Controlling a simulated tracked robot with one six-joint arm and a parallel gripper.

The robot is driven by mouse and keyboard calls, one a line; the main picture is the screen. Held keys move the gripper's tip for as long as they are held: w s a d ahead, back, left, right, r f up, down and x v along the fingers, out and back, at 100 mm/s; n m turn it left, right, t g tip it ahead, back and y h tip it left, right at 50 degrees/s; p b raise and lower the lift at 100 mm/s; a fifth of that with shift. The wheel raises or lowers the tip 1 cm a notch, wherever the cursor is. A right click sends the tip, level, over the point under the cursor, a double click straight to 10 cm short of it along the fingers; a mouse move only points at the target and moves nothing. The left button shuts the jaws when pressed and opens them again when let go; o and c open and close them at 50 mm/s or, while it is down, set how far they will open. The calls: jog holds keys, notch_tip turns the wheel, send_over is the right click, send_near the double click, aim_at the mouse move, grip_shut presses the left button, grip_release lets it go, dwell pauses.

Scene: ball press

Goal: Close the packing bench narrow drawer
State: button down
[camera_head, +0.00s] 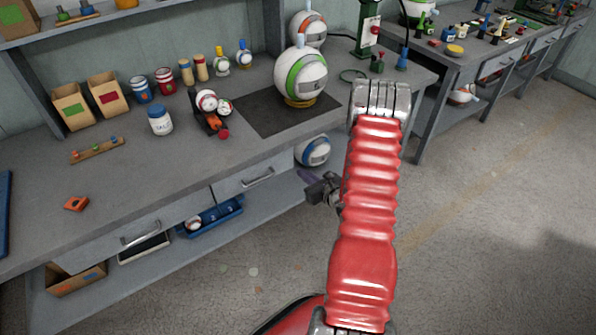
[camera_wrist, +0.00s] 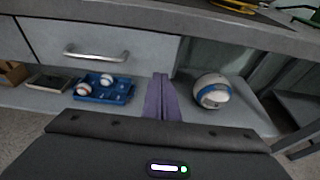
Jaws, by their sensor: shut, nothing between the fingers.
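The narrow drawer (camera_head: 245,184) is the right-hand grey drawer under the front edge of the packing bench (camera_head: 180,165). Its metal bar handle (camera_head: 258,178) faces out. In the wrist view the drawer front (camera_wrist: 125,62) fills the upper left, with its handle (camera_wrist: 96,53) near its middle. The front looks close to the bench edge; I cannot tell whether a small gap is left. My gripper (camera_head: 304,175) is shut and empty, in front of the bench just right of the drawer. Its purple fingers (camera_wrist: 160,80) point toward the bench, below the drawer's right end, apparently not touching it.
A wider drawer (camera_head: 120,243) is to the left. On the lower shelf are a blue tray (camera_wrist: 104,98) with balls and a white-and-blue ball (camera_wrist: 212,91) right of my fingers. Several jars, boxes and balls stand on the bench top. The floor (camera_head: 480,220) at right is clear.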

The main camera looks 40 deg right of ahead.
jog(key=v, duration=0.6)
jog(key=shift+f, duration=0.15)
dwell(0.3)
